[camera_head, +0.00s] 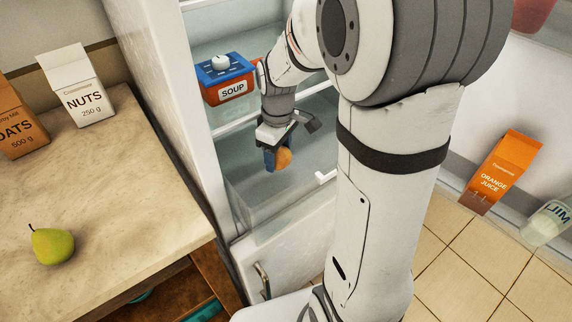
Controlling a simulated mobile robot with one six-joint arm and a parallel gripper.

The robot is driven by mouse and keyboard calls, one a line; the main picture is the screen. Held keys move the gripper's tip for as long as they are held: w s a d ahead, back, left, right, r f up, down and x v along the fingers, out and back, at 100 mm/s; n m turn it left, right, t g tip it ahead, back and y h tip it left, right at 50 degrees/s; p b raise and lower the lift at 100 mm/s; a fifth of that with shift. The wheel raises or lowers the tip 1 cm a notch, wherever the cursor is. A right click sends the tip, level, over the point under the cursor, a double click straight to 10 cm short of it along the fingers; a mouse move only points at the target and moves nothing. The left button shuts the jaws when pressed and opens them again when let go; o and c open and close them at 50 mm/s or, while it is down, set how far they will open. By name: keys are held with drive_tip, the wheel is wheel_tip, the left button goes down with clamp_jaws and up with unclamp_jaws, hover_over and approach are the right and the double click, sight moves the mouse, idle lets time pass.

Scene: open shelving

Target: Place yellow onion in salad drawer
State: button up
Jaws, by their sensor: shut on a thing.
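A yellow-orange onion (284,158) is held between the fingers of my gripper (277,157), which is shut on it and points downward. My gripper is inside the open fridge, above a clear drawer (262,205) low in the fridge. The drawer looks pulled out, and a white handle (325,177) shows on its front right. The onion appears above the drawer; its exact height over the drawer floor cannot be told. My arm hides the right part of the fridge interior.
A red and blue soup container (228,88) with a white round item on its lid stands on a shelf left of my gripper. The counter at left holds a nuts carton (90,103), an oats carton (18,125) and a pear (53,246). Orange juice (499,168) stands in the door at right.

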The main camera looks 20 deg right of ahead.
sight(280, 182)
wheel_tip(280, 182, down, 8)
drive_tip(key=shift+r+b, duration=0.1)
drive_tip(key=shift+b, duration=0.5)
drive_tip(key=o, duration=1.1)
drive_tip(key=shift+c, duration=0.2)
wheel_tip(280, 182, up, 12)
drive_tip(key=shift+d+p, duration=0.1)
drive_tip(key=shift+p, duration=1)
